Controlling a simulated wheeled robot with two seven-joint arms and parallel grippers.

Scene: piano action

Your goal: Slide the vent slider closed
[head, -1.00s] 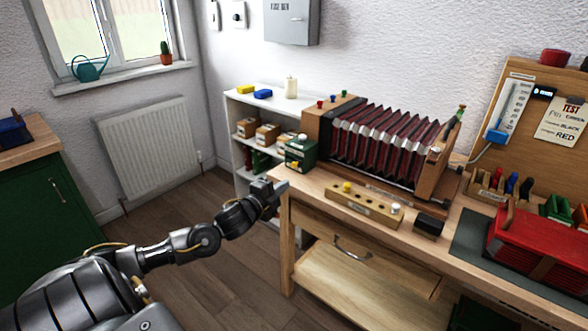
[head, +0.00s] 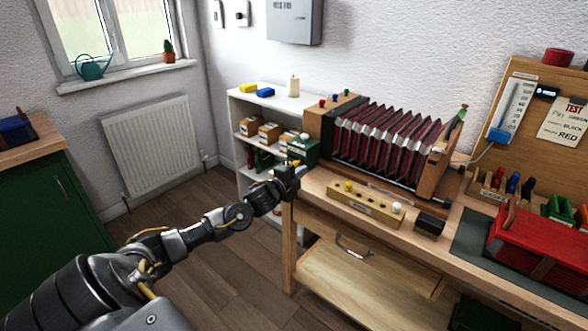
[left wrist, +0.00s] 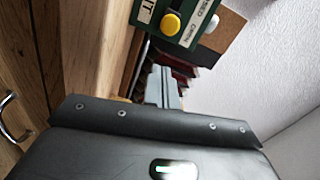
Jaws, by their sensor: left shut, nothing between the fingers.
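A dark green box (head: 301,150) stands at the left end of the workbench. In the left wrist view the green box (left wrist: 228,38) shows a yellow knob (left wrist: 170,24), a white knob (left wrist: 210,22) and white labels, one seeming to read "closed". I cannot tell which knob is the vent slider or its exact position. My left gripper (head: 299,171) is shut and empty, close to the box's near side. In the left wrist view its fingertips (left wrist: 163,72) are together, pointing toward the box and apparently apart from the knobs. My right gripper is not in view.
The bellows (head: 388,146) stand right of the green box. A wooden block with knobs (head: 364,206) and a black block (head: 430,224) lie along the bench front. A white shelf (head: 240,118) stands behind at left. The floor left of the bench is free.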

